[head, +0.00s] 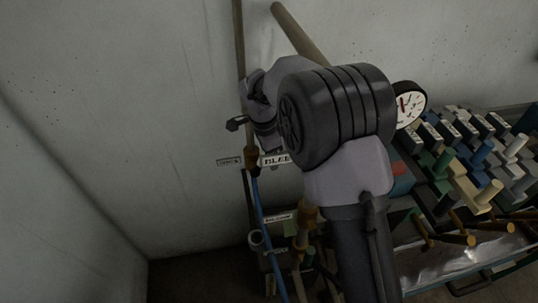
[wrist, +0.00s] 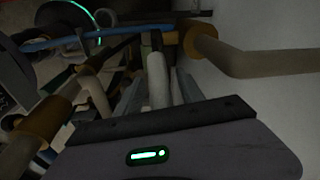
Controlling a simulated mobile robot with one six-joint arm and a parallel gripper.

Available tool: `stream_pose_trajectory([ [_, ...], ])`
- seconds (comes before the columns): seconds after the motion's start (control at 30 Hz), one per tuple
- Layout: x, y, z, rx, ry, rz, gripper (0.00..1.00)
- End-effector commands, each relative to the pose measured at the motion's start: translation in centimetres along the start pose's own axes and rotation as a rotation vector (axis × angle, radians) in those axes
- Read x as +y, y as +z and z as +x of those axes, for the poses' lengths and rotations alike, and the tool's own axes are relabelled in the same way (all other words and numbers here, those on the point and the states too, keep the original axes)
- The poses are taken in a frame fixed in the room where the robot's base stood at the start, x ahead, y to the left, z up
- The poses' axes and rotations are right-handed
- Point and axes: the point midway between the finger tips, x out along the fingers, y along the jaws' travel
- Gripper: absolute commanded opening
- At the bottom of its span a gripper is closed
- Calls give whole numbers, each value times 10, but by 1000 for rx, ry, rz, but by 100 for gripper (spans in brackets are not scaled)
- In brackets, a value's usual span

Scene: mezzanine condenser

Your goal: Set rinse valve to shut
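A small label (head: 229,161) is on the wall left of a brass fitting (head: 251,157); its text is too small to read surely, so I cannot confirm which valve is the rinse valve. A blue hose (head: 264,215) runs down from this fitting. My gripper (head: 258,132) is just above the fitting, against the pipe, partly hidden by my wrist. In the wrist view, brass fittings (wrist: 199,42) and pale pipes lie close beyond the gripper body.
A second label (head: 277,159) reads like "BLEED", partly covered by my arm. A round gauge (head: 409,104) is right of my arm. A rack of coloured handles (head: 470,160) fills the right side. Bare wall (head: 120,110) leaves the left free.

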Motion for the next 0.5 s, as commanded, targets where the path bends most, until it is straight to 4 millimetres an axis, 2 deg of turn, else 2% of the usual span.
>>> stream_pose_trajectory([
  [0.17,-1,0,-10,0,-2,0,45],
  [0.27,-1,-1,-35,0,-5,1,45],
  [0.5,-1,-1,-118,0,-5,0,45],
])
